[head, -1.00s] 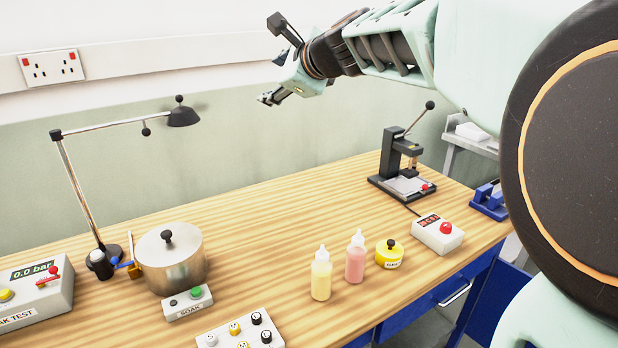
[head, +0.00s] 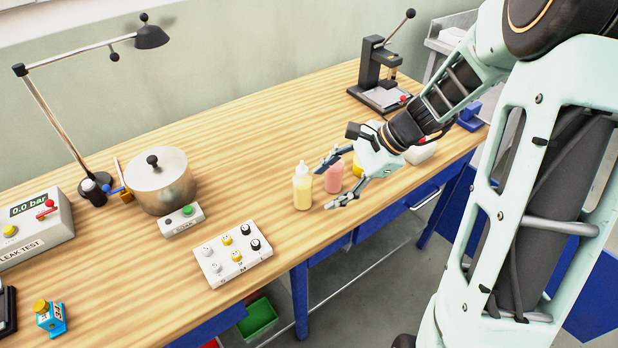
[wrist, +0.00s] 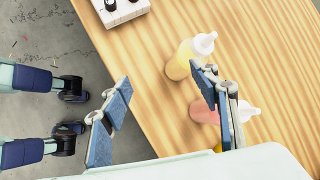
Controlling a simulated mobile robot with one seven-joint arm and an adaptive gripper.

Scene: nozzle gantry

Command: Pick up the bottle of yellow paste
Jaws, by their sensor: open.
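The bottle of yellow paste (head: 302,188) stands upright on the wooden bench near its front edge, with a white nozzle cap. It also shows in the wrist view (wrist: 183,60), ahead of the fingers and nearer the right one. My gripper (head: 336,182) is open and empty, to the right of the bottle in the head view, with its fingers pointing towards it. In the wrist view my gripper (wrist: 165,105) has its two blue pads wide apart. A pink bottle (head: 334,178) stands just right of the yellow one, partly hidden by my gripper.
A yellow pot (head: 357,166) is mostly hidden behind my gripper. A white knob panel (head: 232,254) lies left of the bottles. A metal pot (head: 162,183), a lamp (head: 150,38) and a press (head: 378,75) stand farther back. The bench middle is clear.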

